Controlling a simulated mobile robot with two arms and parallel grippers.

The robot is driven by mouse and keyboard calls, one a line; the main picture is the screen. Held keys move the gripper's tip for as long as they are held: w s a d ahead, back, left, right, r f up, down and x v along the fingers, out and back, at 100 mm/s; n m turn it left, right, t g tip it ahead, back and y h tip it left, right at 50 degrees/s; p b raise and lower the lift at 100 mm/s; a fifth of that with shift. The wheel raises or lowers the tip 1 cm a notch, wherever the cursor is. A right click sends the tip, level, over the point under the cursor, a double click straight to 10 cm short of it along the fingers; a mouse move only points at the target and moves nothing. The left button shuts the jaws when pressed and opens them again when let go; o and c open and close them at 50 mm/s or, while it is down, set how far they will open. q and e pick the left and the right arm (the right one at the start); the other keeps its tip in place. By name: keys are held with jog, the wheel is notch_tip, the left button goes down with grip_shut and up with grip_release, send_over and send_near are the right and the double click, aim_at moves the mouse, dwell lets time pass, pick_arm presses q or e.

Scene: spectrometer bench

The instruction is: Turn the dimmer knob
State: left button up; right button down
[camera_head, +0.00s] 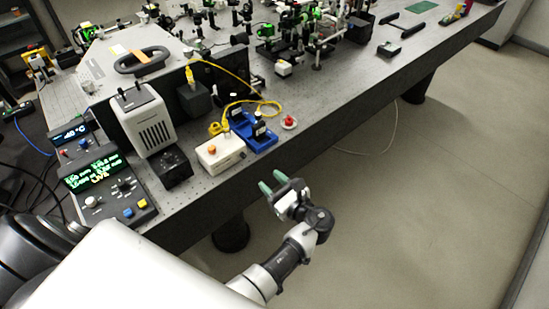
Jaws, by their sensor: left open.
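A small black box (176,172) with a round dark knob (168,158) on top stands near the front edge of the bench, in front of a white vented lamp housing (146,122). This looks like the dimmer knob, but its marking is too small to read. My left gripper (272,182) has green fingertips and is open and empty. It is off the front edge of the bench, to the right of the black box and well apart from it. My right gripper is not in view.
A control unit with a green display (95,172) and more knobs stands left of the black box. A white box with an orange button (220,154), a blue tray (262,141) and a red button (289,121) lie to its right. Yellow cable (240,103) loops behind.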

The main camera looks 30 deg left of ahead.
aim_at(244, 156)
pick_arm(q)
jog(key=b+x, duration=0.1)
jog(key=x, duration=0.4)
jog(key=b+x, duration=0.1)
jog(key=x, duration=0.4)
jog(key=shift+s+a+r, duration=0.1)
jog(key=shift+r, duration=0.1)
jog(key=shift+a, duration=0.45)
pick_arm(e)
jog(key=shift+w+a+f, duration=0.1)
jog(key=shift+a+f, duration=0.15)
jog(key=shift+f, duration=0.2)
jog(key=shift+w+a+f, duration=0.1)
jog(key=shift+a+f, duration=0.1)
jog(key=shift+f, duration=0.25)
pick_arm(q)
grip_shut()
jog(key=shift+r, duration=0.1)
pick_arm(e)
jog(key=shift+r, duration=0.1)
